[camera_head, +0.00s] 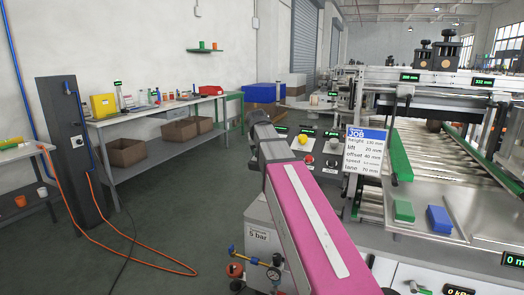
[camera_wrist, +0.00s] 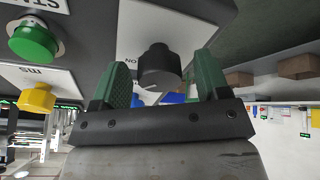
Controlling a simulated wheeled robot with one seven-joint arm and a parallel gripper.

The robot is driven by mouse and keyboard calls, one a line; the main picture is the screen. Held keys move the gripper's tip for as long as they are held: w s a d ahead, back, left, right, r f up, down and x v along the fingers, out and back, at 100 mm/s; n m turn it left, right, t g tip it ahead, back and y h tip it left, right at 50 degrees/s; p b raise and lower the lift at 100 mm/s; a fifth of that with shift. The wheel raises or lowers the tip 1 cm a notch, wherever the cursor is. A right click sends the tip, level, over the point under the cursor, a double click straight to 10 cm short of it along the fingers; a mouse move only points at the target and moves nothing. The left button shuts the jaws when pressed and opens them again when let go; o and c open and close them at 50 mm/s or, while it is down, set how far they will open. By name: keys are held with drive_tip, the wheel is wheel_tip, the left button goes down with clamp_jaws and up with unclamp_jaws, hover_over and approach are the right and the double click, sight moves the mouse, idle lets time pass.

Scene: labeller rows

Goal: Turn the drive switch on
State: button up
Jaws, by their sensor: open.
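The drive switch looks to be the dark round knob (camera_wrist: 158,68) on a white plate in the wrist view; "ON" is printed on the plate beside it, upside down. My gripper (camera_wrist: 164,62) has two green fingers, open, one on each side of the knob in the picture. A gap shows between the knob and each finger, so I see no touch. How deep the fingers reach around it I cannot tell. In the head view my pink arm reaches to the control panel (camera_head: 329,145), and its dark wrist hides the switch and the fingers.
Beside the knob in the wrist view are a green button (camera_wrist: 33,41) and a yellow button (camera_wrist: 37,98). In the head view a red button (camera_head: 302,139) sits on the panel. A job card (camera_head: 365,152) and a roller conveyor (camera_head: 445,158) stand to the right.

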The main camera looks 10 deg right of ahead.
drive_tip(key=shift+r, duration=0.1)
drive_tip(key=v, duration=1)
drive_tip(key=shift+s+r, duration=0.2)
drive_tip(key=shift+s, duration=0.05)
